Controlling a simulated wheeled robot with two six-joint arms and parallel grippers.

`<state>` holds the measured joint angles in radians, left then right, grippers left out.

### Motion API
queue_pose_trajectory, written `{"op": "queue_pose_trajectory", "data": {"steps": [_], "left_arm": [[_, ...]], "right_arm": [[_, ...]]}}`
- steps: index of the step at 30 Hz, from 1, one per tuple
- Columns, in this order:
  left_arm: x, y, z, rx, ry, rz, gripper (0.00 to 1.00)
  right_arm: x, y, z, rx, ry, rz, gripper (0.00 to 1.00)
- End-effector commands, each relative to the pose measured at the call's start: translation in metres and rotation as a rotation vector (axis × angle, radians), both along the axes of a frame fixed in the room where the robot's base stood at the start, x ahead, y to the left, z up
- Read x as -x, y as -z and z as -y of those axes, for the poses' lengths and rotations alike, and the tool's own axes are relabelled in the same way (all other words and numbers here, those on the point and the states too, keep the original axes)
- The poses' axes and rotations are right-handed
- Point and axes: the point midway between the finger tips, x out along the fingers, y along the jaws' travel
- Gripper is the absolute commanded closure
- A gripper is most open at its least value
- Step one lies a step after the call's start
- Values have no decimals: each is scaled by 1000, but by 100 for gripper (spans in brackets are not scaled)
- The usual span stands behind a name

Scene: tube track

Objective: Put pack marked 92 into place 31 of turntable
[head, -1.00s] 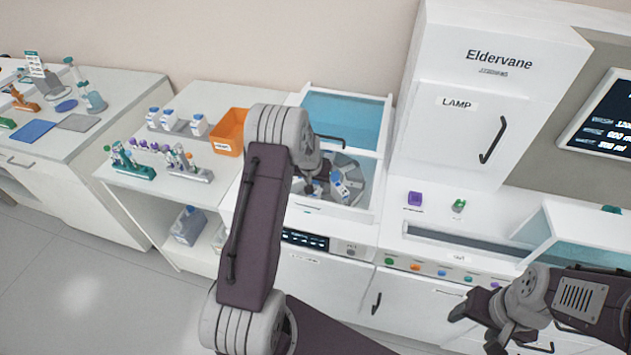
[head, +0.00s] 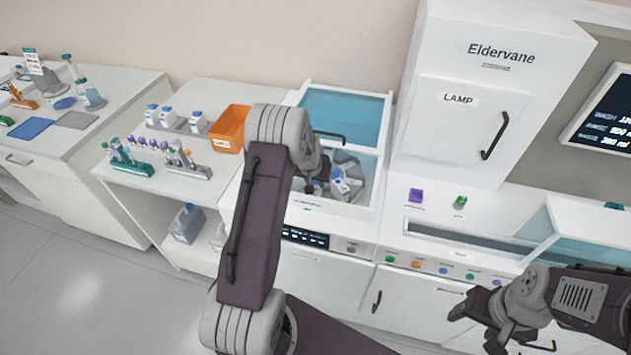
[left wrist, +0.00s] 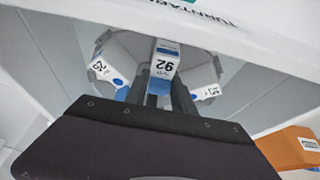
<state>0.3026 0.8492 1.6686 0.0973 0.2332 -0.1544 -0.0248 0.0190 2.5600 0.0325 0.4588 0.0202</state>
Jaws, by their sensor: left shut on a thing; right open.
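The pack marked 92 (left wrist: 163,65) is white with a blue lower part and shows upright in the middle of the left wrist view. My left gripper (left wrist: 157,98) is shut on it, inside the turntable's open bay. In the head view my left gripper (head: 318,185) is partly hidden by my own arm, with a white and blue pack (head: 341,186) beside it. The grey turntable (head: 352,167) sits in the bay under a raised clear lid. The mark of place 31 cannot be read. My right gripper (head: 494,330) is open and empty at the lower right, away from the turntable.
In the left wrist view a pack marked 25 (left wrist: 101,70) stands left of the held pack, and another pack (left wrist: 206,93) stands to its right. The bay's front wall is close to the gripper. An orange bin (head: 230,128) and several packs stand left of the bay.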

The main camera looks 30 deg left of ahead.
Motion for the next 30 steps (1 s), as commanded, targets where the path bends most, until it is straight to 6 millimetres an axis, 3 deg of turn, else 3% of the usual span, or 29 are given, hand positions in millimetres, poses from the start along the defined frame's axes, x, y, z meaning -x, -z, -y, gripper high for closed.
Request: {"op": "queue_pose_trajectory", "data": {"steps": [7,30], "left_arm": [[0,10,0,0,0,1,100],[0,11,0,0,0,1,100]], "right_arm": [[0,8,0,0,0,0,38],[0,9,0,0,0,0,38]]}}
